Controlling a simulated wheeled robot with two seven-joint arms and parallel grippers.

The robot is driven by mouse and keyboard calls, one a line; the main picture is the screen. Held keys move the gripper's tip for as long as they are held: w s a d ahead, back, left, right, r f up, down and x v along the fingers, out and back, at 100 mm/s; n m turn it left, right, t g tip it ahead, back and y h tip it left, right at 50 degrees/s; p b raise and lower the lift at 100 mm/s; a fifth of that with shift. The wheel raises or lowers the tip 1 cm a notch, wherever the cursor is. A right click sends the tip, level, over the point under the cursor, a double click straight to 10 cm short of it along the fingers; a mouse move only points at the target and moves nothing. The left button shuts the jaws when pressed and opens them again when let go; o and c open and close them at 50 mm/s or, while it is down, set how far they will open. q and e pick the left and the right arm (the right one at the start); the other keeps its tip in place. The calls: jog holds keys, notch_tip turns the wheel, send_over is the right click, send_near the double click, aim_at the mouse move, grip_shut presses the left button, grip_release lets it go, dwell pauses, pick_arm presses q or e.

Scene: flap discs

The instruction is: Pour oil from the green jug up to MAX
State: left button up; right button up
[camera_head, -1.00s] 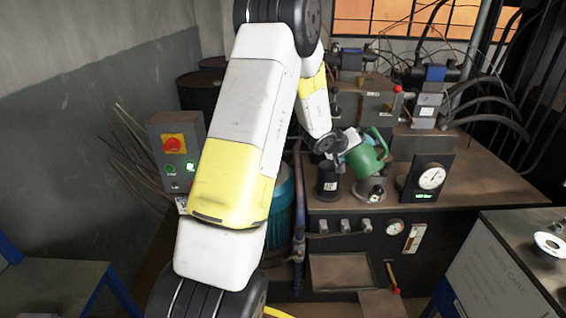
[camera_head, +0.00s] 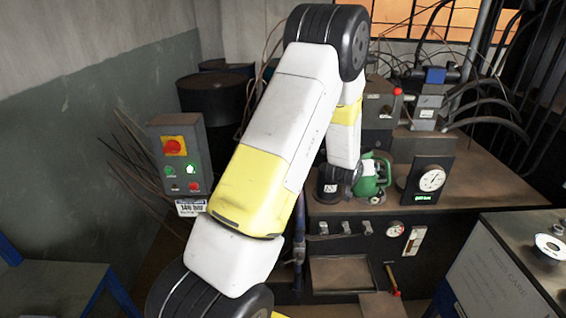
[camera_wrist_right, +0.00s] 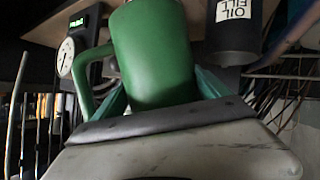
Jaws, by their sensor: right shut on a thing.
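The green jug (camera_head: 372,178) is upright and low over the bench top, with its handle to the right. Whether its base touches the bench is unclear. It also fills the middle of the right wrist view (camera_wrist_right: 155,55), which is upside down. My right gripper (camera_wrist_right: 160,98) is shut on the jug; my own arm hides the grip in the head view. The black cylinder labelled OIL FILL (camera_wrist_right: 236,28) is beside the jug; it also shows in the head view (camera_head: 330,188). A narrow sight gauge (camera_head: 415,240) is on the cabinet front; its level is too small to read.
A dial gauge (camera_head: 431,179) with a green display stands right of the jug. A control box (camera_head: 178,150) with red and green buttons is at the left. A side cabinet (camera_head: 495,245) is at the right. Pipes and hoses crowd the back.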

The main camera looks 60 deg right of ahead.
aim_at(370, 148)
jog(key=shift+m+t, duration=0.5)
jog(key=shift+m, duration=0.1)
jog(key=r, duration=0.5)
jog(key=s+r+b, duration=0.1)
jog(key=r, duration=0.1)
jog(key=shift+r, duration=0.25)
jog(key=shift+s+m+t+h, duration=0.2)
jog(key=shift+m+t+h, duration=0.1)
jog(key=shift+t+h, duration=0.1)
notch_tip(370, 148, up, 6)
jog(key=shift+r+m+b, duration=0.25)
jog(key=shift+m+b, duration=0.05)
jog(key=shift+s, duration=0.15)
